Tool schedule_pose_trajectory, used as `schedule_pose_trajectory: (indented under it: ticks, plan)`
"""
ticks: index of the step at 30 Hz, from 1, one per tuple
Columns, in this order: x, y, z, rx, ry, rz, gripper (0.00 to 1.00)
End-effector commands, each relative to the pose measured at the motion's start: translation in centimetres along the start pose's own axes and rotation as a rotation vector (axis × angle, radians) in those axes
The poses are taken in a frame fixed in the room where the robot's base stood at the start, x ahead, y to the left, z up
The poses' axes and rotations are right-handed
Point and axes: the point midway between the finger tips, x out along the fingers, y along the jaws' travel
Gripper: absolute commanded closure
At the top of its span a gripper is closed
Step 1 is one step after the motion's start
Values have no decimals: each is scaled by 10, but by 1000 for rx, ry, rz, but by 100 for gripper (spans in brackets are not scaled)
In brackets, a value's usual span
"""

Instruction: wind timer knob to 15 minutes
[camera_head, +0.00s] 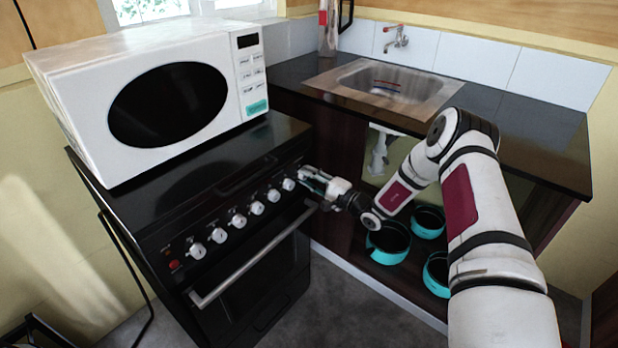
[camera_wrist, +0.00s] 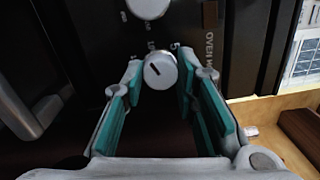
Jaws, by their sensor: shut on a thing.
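The timer knob (camera_wrist: 160,71) is a round white knob with a short dark pointer line, on the black stove front. In the wrist view it sits between the teal-padded fingers of my gripper (camera_wrist: 158,80), which is shut on it. The pointer line runs slantwise; small white markings ring the knob, too blurred to read surely. In the head view my gripper (camera_head: 304,178) is at the right end of the knob row, over the last knob (camera_head: 289,184).
The black stove (camera_head: 150,215) has several other white knobs, a red button (camera_head: 174,264) and an oven handle (camera_head: 250,265) below. A white microwave (camera_head: 150,60) stands on top. To the right are a sink (camera_head: 385,85) and teal pots (camera_head: 388,240) under the counter.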

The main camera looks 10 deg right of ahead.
Motion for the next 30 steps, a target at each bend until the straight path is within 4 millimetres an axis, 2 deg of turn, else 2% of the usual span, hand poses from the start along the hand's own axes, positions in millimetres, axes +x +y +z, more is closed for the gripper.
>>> schedule_pose_trajectory:
  ticks: [15, 30]
  plan:
    - [-1, 1, 0, -438, -20, 16, 100]
    - [-1, 2, 0, -608, -28, 21, 100]
